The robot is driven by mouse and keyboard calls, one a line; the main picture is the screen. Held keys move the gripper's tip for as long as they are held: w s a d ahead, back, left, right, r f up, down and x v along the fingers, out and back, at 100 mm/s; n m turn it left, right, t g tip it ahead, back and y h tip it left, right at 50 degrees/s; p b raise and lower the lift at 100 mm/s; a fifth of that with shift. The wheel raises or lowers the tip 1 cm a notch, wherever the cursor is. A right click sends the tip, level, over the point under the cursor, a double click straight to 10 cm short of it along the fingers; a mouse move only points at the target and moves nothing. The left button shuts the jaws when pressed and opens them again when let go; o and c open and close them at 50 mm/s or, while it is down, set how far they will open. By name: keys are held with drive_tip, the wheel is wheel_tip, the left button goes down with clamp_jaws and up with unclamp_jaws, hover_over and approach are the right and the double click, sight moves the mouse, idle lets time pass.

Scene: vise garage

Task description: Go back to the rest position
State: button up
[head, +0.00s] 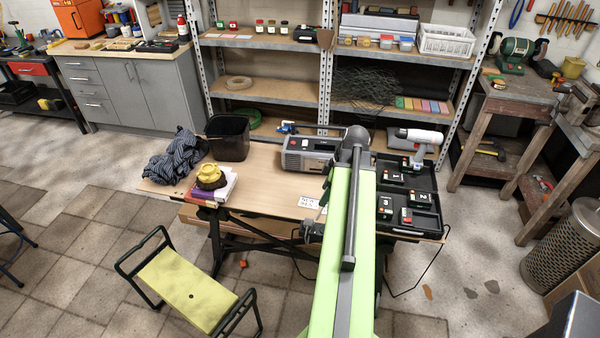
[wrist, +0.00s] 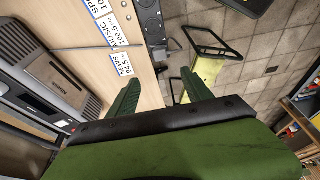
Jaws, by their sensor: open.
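My gripper (wrist: 160,82) shows in the wrist view with its two green fingers spread apart and nothing between them. It is over the front edge of the wooden workbench (head: 262,165); the bench top also shows in the wrist view (wrist: 90,50). Labelled cards (wrist: 121,65) lie on the bench to the left of the fingers. In the head view my green arm reaches out over the bench, and the arm hides part of the bench top. I cannot make out the fingers in the head view.
A grey radio (head: 307,154) stands at the bench's back, with black trays (head: 425,182) to the right. A black bin (head: 228,137), a striped cloth (head: 175,156) and a yellow object (head: 210,177) are at left. A yellow-topped kneeler (head: 186,288) stands on the floor in front.

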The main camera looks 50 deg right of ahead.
drive_tip(key=w+a+n, duration=0.2)
drive_tip(key=w+a, duration=0.3)
drive_tip(key=a, duration=0.3)
drive_tip(key=w+a+n+g, duration=0.1)
drive_tip(key=w+a+n, duration=0.1)
drive_tip(key=w+a, duration=0.45)
drive_tip(key=w+a+n, duration=0.1)
drive_tip(key=w+a, duration=0.3)
drive_tip(key=a, duration=0.6)
drive_tip(key=a+f+m+g+h, duration=0.1)
drive_tip(key=a+m, duration=1)
drive_tip(key=a, duration=0.7)
drive_tip(key=shift+a+g+h, duration=0.4)
drive_tip(key=shift+s, duration=0.1)
